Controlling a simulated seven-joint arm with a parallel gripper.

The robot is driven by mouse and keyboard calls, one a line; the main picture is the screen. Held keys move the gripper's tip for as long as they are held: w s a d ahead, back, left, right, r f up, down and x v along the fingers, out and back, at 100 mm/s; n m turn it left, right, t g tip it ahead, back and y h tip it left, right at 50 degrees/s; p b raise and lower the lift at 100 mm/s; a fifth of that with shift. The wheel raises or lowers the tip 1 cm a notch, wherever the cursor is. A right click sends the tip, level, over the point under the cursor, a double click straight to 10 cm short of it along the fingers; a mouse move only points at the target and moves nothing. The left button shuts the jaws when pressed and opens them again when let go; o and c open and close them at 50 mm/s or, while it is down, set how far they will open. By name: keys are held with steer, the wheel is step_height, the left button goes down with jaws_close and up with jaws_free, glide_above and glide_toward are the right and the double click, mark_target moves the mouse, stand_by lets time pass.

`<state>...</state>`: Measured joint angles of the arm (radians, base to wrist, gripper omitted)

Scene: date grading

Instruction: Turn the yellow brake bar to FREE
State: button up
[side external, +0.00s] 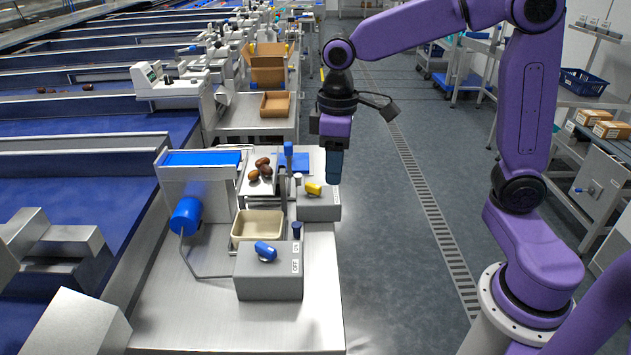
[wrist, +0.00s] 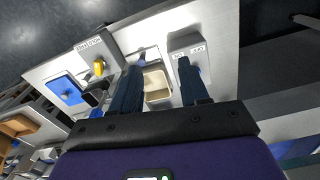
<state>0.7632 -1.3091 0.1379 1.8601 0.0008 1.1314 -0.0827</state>
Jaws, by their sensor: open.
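The yellow brake bar (side external: 314,188) sits on top of a small grey box (side external: 319,208) at the right edge of the steel bench. The bar also shows in the wrist view (wrist: 98,66), left of my fingers.
A nearer grey box (side external: 268,283) carries a blue knob (side external: 265,251) and ON/OFF labels. A cream tray (side external: 257,213) lies behind it. Brown dates (side external: 262,168), a blue pad (side external: 295,162) and a blue-topped post (side external: 288,150) stand close to the brake box. The aisle at right is clear.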

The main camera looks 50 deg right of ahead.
steer(key=w+d+m, duration=0.2)
steer(key=w+d, duration=0.2)
steer(key=w, duration=0.4)
steer(key=m, duration=0.2)
glide_above(315, 186)
step_height(315, 186, down, 17)
steer(key=shift+f, duration=0.1)
jaws_close()
